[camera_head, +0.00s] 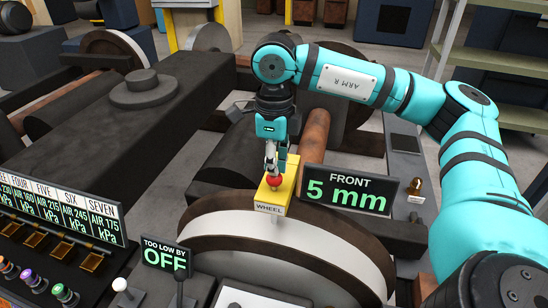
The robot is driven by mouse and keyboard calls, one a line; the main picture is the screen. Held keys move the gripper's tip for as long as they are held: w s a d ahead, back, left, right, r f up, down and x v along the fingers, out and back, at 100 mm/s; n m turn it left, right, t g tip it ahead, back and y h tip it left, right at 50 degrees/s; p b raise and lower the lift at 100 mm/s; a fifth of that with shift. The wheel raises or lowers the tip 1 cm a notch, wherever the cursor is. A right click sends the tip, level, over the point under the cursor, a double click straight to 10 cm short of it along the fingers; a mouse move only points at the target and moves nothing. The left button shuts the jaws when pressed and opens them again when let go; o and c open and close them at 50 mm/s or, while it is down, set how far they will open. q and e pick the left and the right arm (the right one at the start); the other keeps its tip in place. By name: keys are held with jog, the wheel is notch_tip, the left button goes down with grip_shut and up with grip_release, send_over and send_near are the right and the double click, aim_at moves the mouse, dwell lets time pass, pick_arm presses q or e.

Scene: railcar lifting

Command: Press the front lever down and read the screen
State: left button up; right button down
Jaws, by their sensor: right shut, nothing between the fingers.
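My right gripper (272,158) is shut and points down just above a red ball (273,181) on a yellow block (284,186) labelled WHEEL. Its fingertips are at the top of the ball; I cannot tell if they touch. No lever is labelled front; a lever arm under the ball cannot be made out. The FRONT screen (348,193), right of the block, reads 5 mm in green. A second screen (167,257) at the lower left reads TOO LOW BY OFF. My left gripper is not in view.
A large wheel (265,232) stands below the block. At the left is a panel (62,215) with kPa readings. A white knob (119,285) and a dark handle (180,290) stand at the bottom. A brass-coloured piece (416,186) sits right of the FRONT screen.

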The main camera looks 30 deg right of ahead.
jog(key=shift+r, duration=0.1)
jog(key=shift+r+p, duration=2.2)
jog(key=shift+r, duration=1.25)
jog(key=shift+s+f, duration=0.1)
